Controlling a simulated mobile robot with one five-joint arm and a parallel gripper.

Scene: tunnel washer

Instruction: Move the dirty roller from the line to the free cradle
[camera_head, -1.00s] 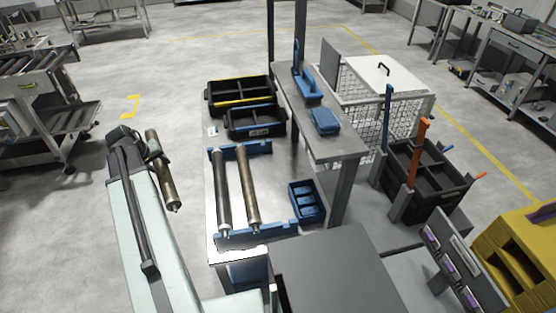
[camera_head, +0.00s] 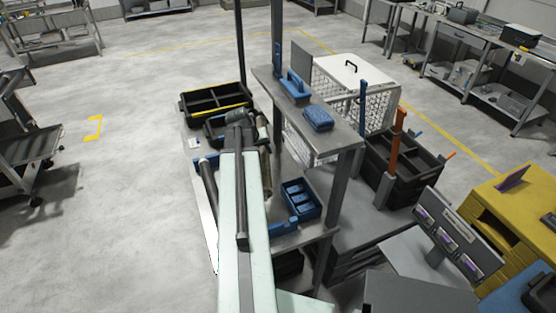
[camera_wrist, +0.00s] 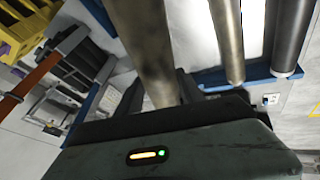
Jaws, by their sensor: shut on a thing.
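My gripper (camera_head: 243,120) is shut on the brownish, stained roller (camera_head: 266,172) and holds it over the cart. In the wrist view the held roller (camera_wrist: 147,45) runs up and away from the dark fingers (camera_wrist: 162,98). A brass-coloured roller (camera_wrist: 228,40) and a dark grey roller (camera_wrist: 292,35) lie beside it on the right, on a blue cradle rail (camera_wrist: 230,76). In the head view the dark roller (camera_head: 209,185) shows left of my arm, which hides the brass one and most of the cradle (camera_head: 283,228). I cannot tell whether the held roller touches the cradle.
A blue tray (camera_head: 301,200) stands right of the held roller. A shelf (camera_head: 335,140) on posts, with a blue caddy (camera_head: 293,88) and a blue box (camera_head: 318,120), rises close on the right. A black crate (camera_head: 215,99) sits behind my gripper. Open floor lies left.

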